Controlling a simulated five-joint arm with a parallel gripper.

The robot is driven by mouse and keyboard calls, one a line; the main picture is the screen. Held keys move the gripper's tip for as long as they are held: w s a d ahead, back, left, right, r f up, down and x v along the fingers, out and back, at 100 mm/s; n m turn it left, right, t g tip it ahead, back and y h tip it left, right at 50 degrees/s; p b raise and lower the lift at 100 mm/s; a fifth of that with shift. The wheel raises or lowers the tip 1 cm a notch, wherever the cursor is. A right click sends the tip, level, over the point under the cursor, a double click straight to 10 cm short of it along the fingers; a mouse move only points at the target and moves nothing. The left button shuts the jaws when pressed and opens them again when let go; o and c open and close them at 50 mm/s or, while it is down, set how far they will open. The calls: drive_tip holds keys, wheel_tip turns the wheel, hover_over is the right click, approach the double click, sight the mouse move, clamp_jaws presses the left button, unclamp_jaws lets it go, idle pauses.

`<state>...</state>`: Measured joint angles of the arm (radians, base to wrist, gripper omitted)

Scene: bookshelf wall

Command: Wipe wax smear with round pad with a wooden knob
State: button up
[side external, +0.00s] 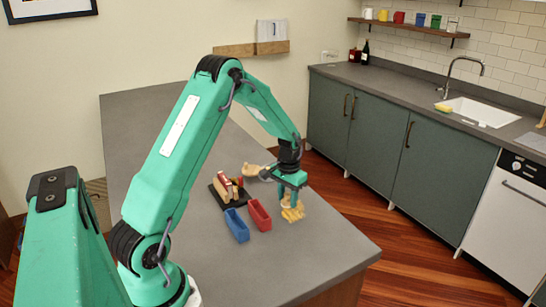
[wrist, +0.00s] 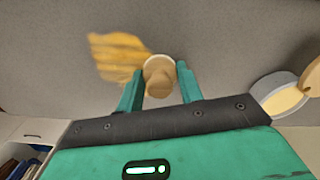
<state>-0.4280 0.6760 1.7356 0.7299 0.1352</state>
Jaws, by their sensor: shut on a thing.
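The wax smear (side external: 292,215) is an irregular yellow-orange patch on the grey counter; it also shows in the wrist view (wrist: 112,55), left of the pad. My gripper (side external: 288,192) is pointing down and low over the smear's edge. In the wrist view my gripper (wrist: 160,70) is shut on the wooden knob (wrist: 159,82) of the round pad (wrist: 160,61), whose pale rim shows behind the knob. The pad meets or overlaps the smear's right edge in that view. I cannot tell whether it presses on the counter. The pad's underside is hidden.
A red bin (side external: 259,215) and a blue bin (side external: 236,226) stand left of my gripper. Behind them is a dark tray (side external: 218,194) with several items. Pale round wooden objects (side external: 252,170) lie behind my gripper. The counter front (side external: 320,255) is clear.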

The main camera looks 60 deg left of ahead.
sight(278, 202)
drive_tip(key=shift+d, duration=4.25)
drive_tip(key=shift+s+d, duration=0.2)
drive_tip(key=shift+s, duration=0.8)
drive_tip(key=shift+a, duration=5.7)
wheel_tip(278, 202, up, 2)
drive_tip(key=shift+a+r, duration=0.1)
wheel_tip(278, 202, up, 6)
